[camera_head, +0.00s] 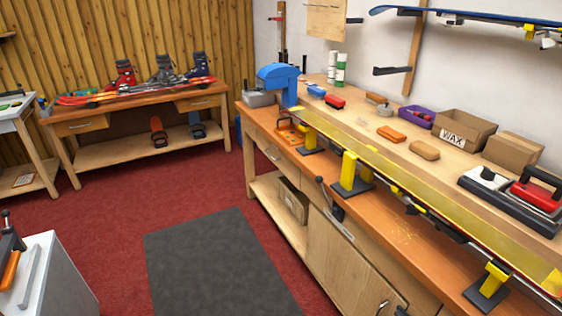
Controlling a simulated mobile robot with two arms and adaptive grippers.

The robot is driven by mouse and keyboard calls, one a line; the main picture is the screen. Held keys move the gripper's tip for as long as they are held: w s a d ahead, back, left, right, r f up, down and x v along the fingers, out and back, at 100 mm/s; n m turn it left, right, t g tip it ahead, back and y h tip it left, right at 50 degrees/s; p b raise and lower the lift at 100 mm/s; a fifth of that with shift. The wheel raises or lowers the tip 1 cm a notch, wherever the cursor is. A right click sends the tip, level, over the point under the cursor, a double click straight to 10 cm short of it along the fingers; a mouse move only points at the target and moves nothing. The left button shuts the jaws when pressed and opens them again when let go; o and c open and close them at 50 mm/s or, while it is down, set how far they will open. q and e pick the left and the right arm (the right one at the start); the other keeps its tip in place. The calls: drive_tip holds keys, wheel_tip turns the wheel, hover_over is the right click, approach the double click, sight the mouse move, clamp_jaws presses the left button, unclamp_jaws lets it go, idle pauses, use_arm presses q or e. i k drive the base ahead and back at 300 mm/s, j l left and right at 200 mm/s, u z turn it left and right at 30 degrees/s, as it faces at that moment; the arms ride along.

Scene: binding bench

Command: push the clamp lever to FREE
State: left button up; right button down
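The clamp lever (326,195) is on the front edge of the long workbench (390,235), near the middle. It has a thin grey arm with a dark knob at its upper end, and it leans up and to the left from a dark pivot. A pale plate slants down to the right below the pivot. Any FREE marking is too small to read. A long yellow ski (400,175) lies base up along the bench on yellow supports (349,172) with dark feet. Neither of my grippers is in view.
Along the back of the bench are a WAX box (463,131), a purple tray (415,116) and a red-handled iron (537,193). A blue machine (279,80) stands at the far end. Red carpet and a grey mat (218,266) leave free floor in front.

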sight(318, 179)
drive_tip(key=i+j+u, duration=0.1)
drive_tip(key=i+j, duration=0.4)
drive_tip(key=i+j+u, duration=0.1)
drive_tip(key=i+j, duration=0.3)
drive_tip(key=i, duration=0.35)
